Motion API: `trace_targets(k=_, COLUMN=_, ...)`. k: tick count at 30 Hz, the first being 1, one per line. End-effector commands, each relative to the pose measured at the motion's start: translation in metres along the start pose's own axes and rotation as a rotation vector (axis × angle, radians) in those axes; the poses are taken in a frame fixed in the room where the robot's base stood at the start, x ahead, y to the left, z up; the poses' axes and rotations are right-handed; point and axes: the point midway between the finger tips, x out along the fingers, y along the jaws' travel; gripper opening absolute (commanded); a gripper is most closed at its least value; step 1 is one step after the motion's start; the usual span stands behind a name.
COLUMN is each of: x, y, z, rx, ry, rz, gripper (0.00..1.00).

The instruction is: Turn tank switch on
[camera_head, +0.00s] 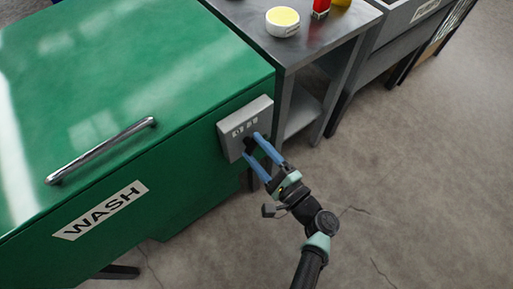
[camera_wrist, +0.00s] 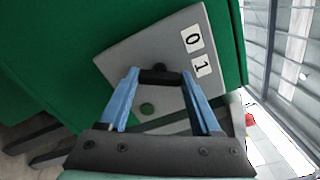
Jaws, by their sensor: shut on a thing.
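The green wash tank (camera_head: 190,120) fills the left of the head view, with a "WASH" label on its front. A grey switch box (camera_head: 234,125) is fixed to the tank's side. In the wrist view the box (camera_wrist: 140,50) bears "0" and "1" labels and a round green spot, partly between my fingers. My gripper (camera_head: 251,145) has blue fingers that reach to the box. In the wrist view my gripper (camera_wrist: 160,75) is shut on the black switch handle (camera_wrist: 159,77), which lies across between the fingertips. Which label the handle points at is not clear.
A metal bar handle (camera_head: 100,150) runs along the tank lid. A grey table (camera_head: 305,50) beside the tank carries a round yellow-topped tin (camera_head: 283,20) and a red item (camera_head: 320,8). The concrete floor at the right is clear.

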Motion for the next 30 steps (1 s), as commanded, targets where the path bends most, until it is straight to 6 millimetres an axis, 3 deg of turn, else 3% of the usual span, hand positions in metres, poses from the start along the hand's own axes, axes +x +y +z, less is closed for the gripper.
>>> trace_targets(k=9, x=-0.0007, y=0.001, z=-0.0001, rx=0.008, ry=0.001, rz=0.0, gripper=0.09)
trace_targets(k=10, x=-0.0007, y=0.001, z=-0.0001, rx=0.008, ry=0.001, rz=0.0, gripper=0.67)
trace_targets(k=15, x=-0.0005, y=0.0007, z=-0.0002, rx=0.006, ry=0.001, rz=0.0, gripper=0.95)
trace_targets(k=30, x=-0.0061, y=-0.0004, z=-0.0006, rx=0.003, ry=0.003, rz=-0.001, gripper=0.95)
